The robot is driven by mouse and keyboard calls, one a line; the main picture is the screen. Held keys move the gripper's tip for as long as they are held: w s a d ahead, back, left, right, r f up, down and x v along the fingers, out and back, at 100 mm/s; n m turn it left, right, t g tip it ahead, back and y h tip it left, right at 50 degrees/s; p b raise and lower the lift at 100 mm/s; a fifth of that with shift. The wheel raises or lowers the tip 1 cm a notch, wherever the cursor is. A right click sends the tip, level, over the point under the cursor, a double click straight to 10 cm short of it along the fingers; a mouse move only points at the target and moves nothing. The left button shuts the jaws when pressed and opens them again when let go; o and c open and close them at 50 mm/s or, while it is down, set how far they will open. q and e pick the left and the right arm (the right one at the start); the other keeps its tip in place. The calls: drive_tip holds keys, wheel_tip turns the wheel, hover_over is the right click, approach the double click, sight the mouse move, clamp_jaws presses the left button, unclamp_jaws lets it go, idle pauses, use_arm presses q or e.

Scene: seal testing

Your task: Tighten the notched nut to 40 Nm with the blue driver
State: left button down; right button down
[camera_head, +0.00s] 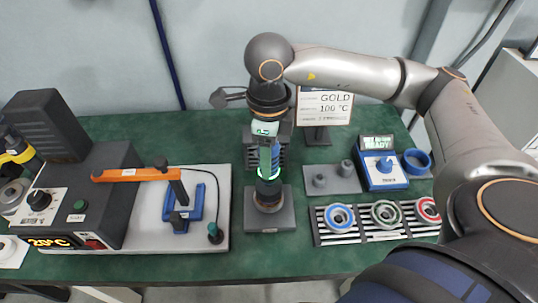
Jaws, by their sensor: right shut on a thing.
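My right arm comes in from the right, and its gripper (267,143) points straight down over the dark fixture (269,221) at the middle of the table. It is shut on an upright tool, which seems to be the blue driver; fingers hide most of it, and a little blue shows beside them. A green glowing ring (269,173) is around the tool's lower part. The tool stands over a dark cylindrical part (268,194) on the fixture. The notched nut cannot be made out there. My left gripper is out of view.
A heater box (100,195) reading 20°C stands left. At right are a blue READY unit (384,180), a blue ring (416,161), a seal rack (374,238) and a GOLD sign (325,107).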

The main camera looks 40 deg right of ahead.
idle(0.3)
drive_tip(key=shift+r+p, duration=1.45)
drive_tip(key=shift+r, duration=1.1)
